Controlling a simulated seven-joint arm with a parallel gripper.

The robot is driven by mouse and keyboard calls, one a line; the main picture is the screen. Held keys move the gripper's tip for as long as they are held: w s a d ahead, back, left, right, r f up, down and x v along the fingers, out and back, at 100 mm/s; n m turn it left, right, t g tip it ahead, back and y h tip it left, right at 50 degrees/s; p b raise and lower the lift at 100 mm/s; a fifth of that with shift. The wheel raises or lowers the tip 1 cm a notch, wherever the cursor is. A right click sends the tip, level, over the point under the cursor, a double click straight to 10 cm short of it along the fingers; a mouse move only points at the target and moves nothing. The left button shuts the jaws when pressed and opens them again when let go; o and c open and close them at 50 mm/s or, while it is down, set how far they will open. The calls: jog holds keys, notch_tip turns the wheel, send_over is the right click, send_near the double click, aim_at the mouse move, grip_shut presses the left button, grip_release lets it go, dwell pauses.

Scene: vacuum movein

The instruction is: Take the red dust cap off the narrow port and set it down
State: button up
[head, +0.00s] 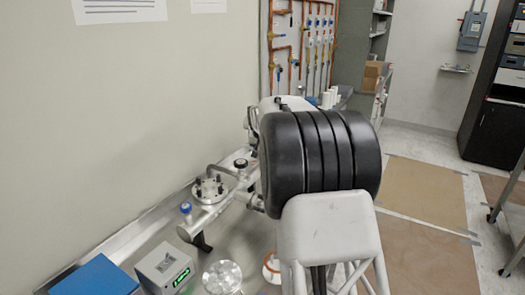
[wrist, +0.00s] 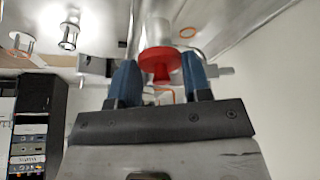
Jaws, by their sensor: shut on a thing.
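In the wrist view, the red dust cap (wrist: 160,66) sits between the two blue fingers of my gripper (wrist: 159,60). The fingers are shut on its sides. A pale, whitish tube, seemingly the narrow port (wrist: 158,33), lines up with the cap's wide face. I cannot tell whether the cap is still seated on it or just clear of it. In the head view my own arm hides the gripper, the cap and this port.
In the head view, a metal pipe assembly with a bolted flange (head: 210,188) and a blue knob (head: 186,208) stands on the bench. A green-display box (head: 165,268), a blue block (head: 95,277), a clear glass piece (head: 222,277) and an orange-rimmed ring (head: 271,268) occupy its front.

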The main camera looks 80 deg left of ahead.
jog(key=shift+r, duration=0.15)
jog(key=shift+r, duration=1.5)
jog(key=shift+d+r, duration=0.1)
jog(key=shift+r, duration=0.05)
jog(key=s+d+r, duration=0.1)
jog(key=s+d, duration=0.1)
jog(key=d, duration=1.3)
jog(key=shift+s+d+r, duration=0.2)
jog(key=shift+s+d, duration=0.05)
jog(key=shift+d, duration=0.05)
jog(key=shift+r, duration=0.15)
jog(key=shift+r, duration=1.3)
